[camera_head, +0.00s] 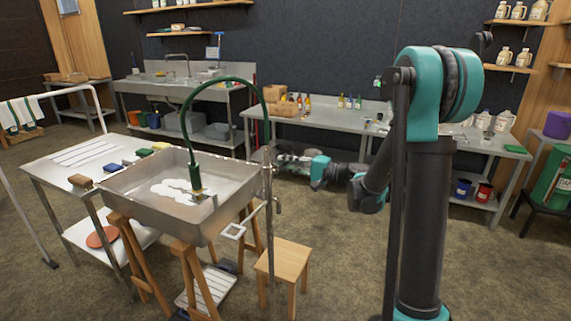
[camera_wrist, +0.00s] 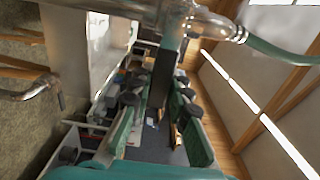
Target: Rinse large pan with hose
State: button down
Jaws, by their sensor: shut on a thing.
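The large steel pan (camera_head: 225,218) stands on wooden trestles, with a white patch (camera_head: 180,192) on its floor. The green hose (camera_head: 247,87) arches up from a metal standpipe (camera_head: 269,200) at the pan's right side, and its nozzle (camera_head: 196,178) hangs down into the pan over the white patch. My gripper (camera_head: 277,156) is at the standpipe, beside the pan's right rim. In the wrist view the standpipe (camera_wrist: 212,22) and hose (camera_wrist: 280,52) cross the top. A grey-green valve lever (camera_wrist: 173,42) runs from the pipe toward my fingers (camera_wrist: 158,115), which are shut on it; the exact contact is unclear.
A steel table (camera_head: 60,165) with brushes and sponges stands left of the pan. Steel benches (camera_head: 340,118) line the back wall. Floor is open at the front right.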

aim_at(283, 163)
jog(key=shift+s+r+n, duration=0.1)
jog(key=shift+r+n, duration=0.55)
jog(key=shift+n, duration=0.55)
jog(key=r+n, duration=0.1)
jog(key=n, duration=0.2)
jog(key=shift+s+a+r, duration=0.15)
jog(key=shift+s+r, duration=0.2)
jog(key=shift+r, duration=0.05)
jog(key=n, duration=0.1)
jog(key=r+n, duration=0.1)
jog(key=n, duration=0.1)
jog(key=shift+s+a, duration=0.15)
jog(key=shift+s, duration=0.25)
jog(key=shift+s+a+r+n, duration=0.1)
jog(key=shift+s+r+n, duration=0.2)
jog(key=shift+n, duration=0.4)
jog(key=shift+s+a+r+n, duration=0.1)
jog(key=shift+s+r+n, duration=0.15)
jog(key=shift+n, duration=0.45)
jog(key=c, duration=1.4)
grip_release()
jog(key=shift+d, duration=0.1)
